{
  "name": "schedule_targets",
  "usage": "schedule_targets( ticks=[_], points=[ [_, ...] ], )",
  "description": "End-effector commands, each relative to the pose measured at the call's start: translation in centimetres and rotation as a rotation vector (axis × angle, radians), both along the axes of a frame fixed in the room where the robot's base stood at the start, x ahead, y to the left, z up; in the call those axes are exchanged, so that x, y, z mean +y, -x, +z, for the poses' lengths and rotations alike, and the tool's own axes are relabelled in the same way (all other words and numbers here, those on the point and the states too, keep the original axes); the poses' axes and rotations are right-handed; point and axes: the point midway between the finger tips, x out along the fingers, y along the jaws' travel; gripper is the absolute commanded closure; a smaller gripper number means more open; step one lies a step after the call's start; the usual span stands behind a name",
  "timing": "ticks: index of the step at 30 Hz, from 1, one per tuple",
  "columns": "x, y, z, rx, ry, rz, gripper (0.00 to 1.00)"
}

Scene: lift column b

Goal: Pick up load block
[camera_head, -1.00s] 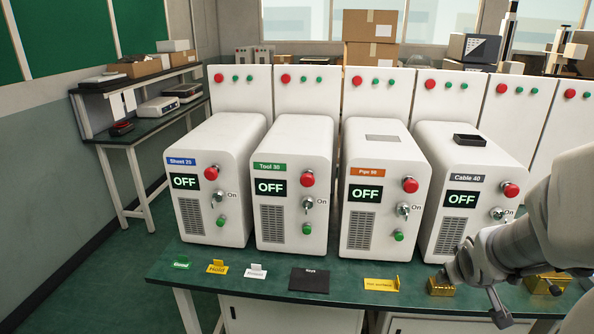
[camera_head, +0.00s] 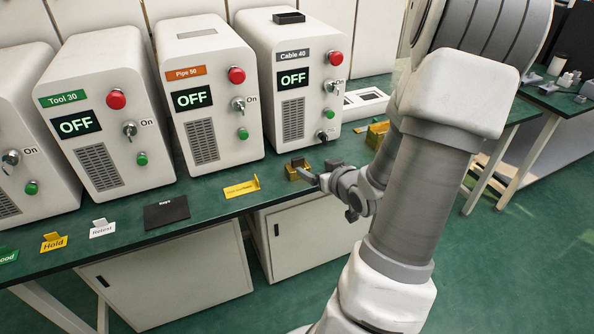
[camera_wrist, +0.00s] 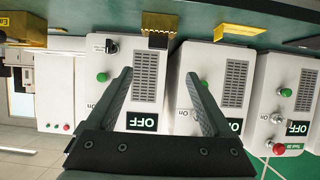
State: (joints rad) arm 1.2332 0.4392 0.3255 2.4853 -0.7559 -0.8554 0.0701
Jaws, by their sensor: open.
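A gold-coloured block (camera_head: 297,168), which looks like the load block, sits on the green bench in front of the Cable 40 machine (camera_head: 289,85). It also shows in the wrist view (camera_wrist: 158,25), upper middle, beyond and roughly between my fingertips. My gripper (camera_head: 320,171) is beside the block in the head view and partly overlaps its right side. In the wrist view my gripper (camera_wrist: 157,58) is open, with nothing between its two dark fingers. A second gold block (camera_head: 376,133) stands farther right, partly hidden by my arm.
White machines with OFF displays, such as Pipe 50 (camera_head: 205,85), line the bench behind the block. A yellow sign (camera_head: 242,187) stands left of the block, then a black plate (camera_head: 166,212) and small signs. A white tray (camera_head: 365,104) lies at right. The cabinet (camera_head: 310,235) is below.

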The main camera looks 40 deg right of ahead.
Motion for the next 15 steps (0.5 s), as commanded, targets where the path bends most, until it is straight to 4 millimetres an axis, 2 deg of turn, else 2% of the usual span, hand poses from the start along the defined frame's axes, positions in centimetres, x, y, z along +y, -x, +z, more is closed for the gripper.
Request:
schedule_targets(
  ticks=[1,9,15],
  points=[
    [-0.2,-1.1,-0.9,0.0,-0.001,0.003,0.15],
    [-1.4,-6.1,-3.4,0.001,0.0,0.002,0.15],
    [-1.9,-8.0,-4.2,0.002,0.001,0.001,0.15]
  ],
)
